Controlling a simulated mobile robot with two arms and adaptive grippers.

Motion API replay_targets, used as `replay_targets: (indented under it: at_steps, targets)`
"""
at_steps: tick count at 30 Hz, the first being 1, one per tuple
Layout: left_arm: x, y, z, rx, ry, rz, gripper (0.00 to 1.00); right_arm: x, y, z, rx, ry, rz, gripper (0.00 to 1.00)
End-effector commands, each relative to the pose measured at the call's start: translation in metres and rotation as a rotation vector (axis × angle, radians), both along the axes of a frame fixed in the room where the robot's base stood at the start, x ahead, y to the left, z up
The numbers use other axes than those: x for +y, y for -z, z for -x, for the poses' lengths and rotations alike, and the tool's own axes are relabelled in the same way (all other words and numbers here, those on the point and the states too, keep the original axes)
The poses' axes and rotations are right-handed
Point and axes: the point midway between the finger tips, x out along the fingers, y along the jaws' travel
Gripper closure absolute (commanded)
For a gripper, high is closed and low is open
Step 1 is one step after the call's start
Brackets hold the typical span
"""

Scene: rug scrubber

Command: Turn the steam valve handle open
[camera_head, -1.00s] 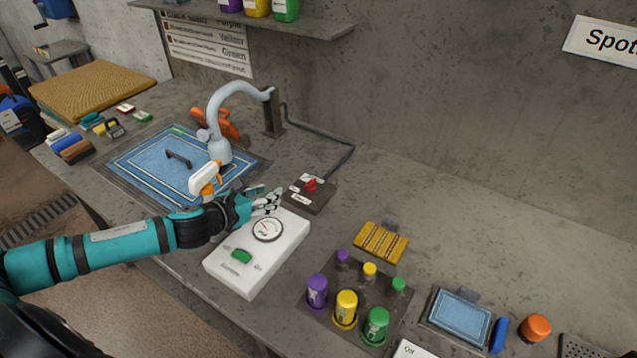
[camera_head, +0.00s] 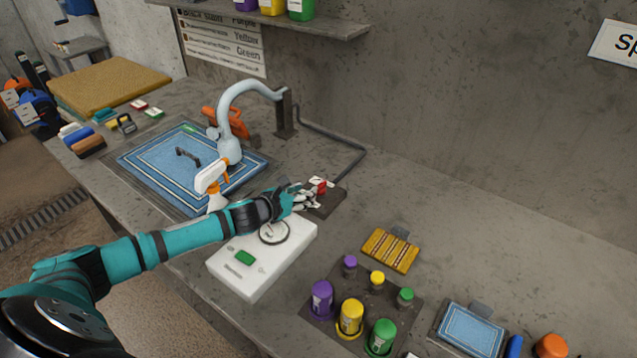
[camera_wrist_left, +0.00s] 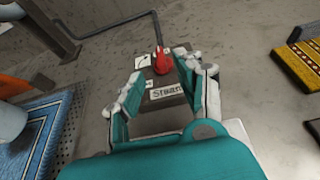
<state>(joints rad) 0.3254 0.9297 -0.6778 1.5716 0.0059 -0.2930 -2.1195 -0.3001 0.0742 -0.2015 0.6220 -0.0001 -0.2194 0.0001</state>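The steam valve handle is a small red knob (camera_head: 321,186) on a dark plate (camera_head: 334,203) with white labels, on the bench. In the left wrist view the red handle (camera_wrist_left: 162,61) lies just beyond my fingertips, between them in the picture, with a "Steam" label (camera_wrist_left: 166,90) below it. My left gripper (camera_head: 306,194) reaches in from the left to the near edge of the plate. It also shows in the left wrist view (camera_wrist_left: 166,78), its fingers apart with nothing between them. Whether a finger touches the handle cannot be told. My right gripper is not in view.
A blue rug (camera_head: 150,165) lies at left. Colored bottles (camera_head: 351,317) stand in a rack at front right.

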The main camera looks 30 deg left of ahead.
Motion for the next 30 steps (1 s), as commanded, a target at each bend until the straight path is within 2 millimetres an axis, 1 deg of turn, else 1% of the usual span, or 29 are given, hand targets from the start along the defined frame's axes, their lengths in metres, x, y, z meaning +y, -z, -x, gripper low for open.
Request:
replay_targets:
  at_steps: [1, 6, 12, 18, 28, 30]
  targets:
    - [0.000, 0.002, -0.010, -0.001, -0.005, 0.004, 0.63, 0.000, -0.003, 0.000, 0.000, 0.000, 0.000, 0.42]
    - [-0.005, 0.014, -0.037, -0.001, -0.002, 0.003, 0.63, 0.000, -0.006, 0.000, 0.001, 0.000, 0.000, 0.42]
    - [-0.008, 0.025, -0.061, 0.000, -0.003, 0.001, 0.63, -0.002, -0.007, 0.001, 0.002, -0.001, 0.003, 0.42]
    - [-0.010, 0.031, -0.072, 0.001, -0.001, -0.001, 0.63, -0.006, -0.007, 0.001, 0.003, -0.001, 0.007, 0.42]
    - [-0.010, 0.032, -0.074, 0.001, -0.001, 0.000, 0.63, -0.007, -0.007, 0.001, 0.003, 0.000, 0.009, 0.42]
    - [-0.010, 0.032, -0.074, 0.001, -0.001, 0.000, 0.73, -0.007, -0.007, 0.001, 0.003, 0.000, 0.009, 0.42]
